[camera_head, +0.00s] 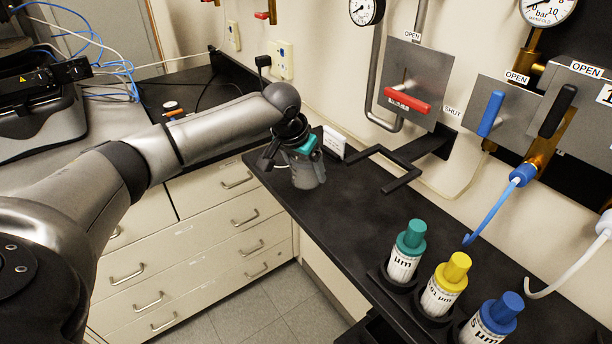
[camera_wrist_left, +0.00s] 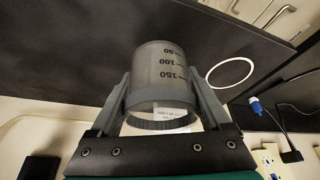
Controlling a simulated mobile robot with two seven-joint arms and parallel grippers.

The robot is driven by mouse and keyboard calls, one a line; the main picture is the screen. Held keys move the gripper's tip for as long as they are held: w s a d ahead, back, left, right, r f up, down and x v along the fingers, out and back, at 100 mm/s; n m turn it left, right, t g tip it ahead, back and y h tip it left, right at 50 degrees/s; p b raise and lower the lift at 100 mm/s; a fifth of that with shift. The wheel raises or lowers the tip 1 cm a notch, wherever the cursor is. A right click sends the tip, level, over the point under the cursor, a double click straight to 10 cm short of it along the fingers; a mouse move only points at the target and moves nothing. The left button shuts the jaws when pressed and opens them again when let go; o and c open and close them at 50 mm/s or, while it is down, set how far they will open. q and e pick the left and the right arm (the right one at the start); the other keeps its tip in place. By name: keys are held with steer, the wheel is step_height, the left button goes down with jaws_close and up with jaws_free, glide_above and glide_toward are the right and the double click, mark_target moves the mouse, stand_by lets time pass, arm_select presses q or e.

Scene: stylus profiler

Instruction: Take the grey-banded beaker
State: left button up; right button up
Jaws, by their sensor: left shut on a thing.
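The beaker (camera_head: 308,176) is clear grey with dark graduation marks, seen at the bench corner in the head view. In the left wrist view the beaker (camera_wrist_left: 161,68) fills the space between both fingers, its numbers upside down. A grey band (camera_wrist_left: 160,98) circles it near the gripper. My left gripper (camera_head: 303,160) is shut on it; the arm's wrist partly hides the grip in the head view. I cannot tell whether the beaker's base touches the bench. My right gripper is not in view.
A white ring (camera_wrist_left: 231,72) lies on the black bench (camera_head: 345,225) beside the beaker. A white card (camera_head: 334,141) stands behind it, and a black bracket (camera_head: 400,176) juts out to the right. Green-, yellow- and blue-capped bottles (camera_head: 405,258) stand at the front right.

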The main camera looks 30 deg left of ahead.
arm_select(q)
step_height(320, 180, up, 17)
steer(key=p, duration=0.1)
steer(key=shift+p, duration=0.4)
steer(key=o, duration=0.9)
steer(key=shift+c, duration=0.2)
jaws_close()
